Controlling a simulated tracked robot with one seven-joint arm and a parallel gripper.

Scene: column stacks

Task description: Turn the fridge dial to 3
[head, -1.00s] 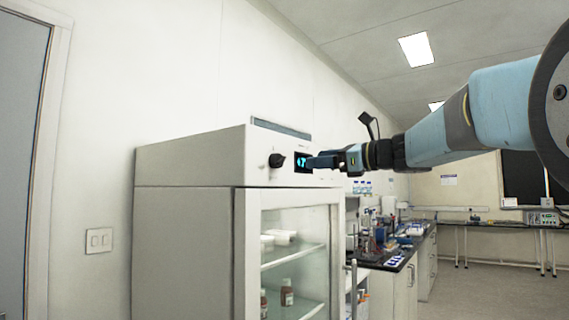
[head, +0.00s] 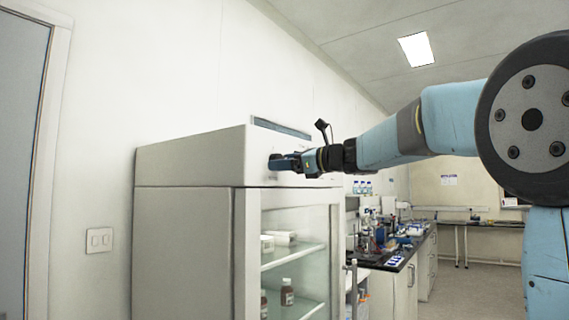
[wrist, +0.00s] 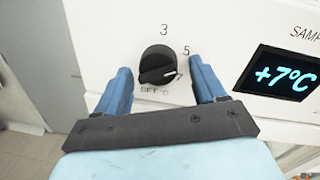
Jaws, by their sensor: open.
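The fridge (head: 185,235) is a white cabinet with a glass door, standing against the wall in the head view. Its black dial (wrist: 157,64) shows in the wrist view on the white front panel, with 3 above it, 5 at its upper right and 7 at its right. The dial's white mark points toward the 7. The display (wrist: 278,76) beside it reads +7°C. My gripper (wrist: 160,78) is open, with one blue finger on each side of the dial and gaps visible between. In the head view my gripper (head: 283,161) covers the dial and display.
Bottles and white containers stand on shelves behind the glass door (head: 290,262). A cluttered lab bench (head: 400,250) runs along the wall to the right. A light switch (head: 99,240) is on the wall at left.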

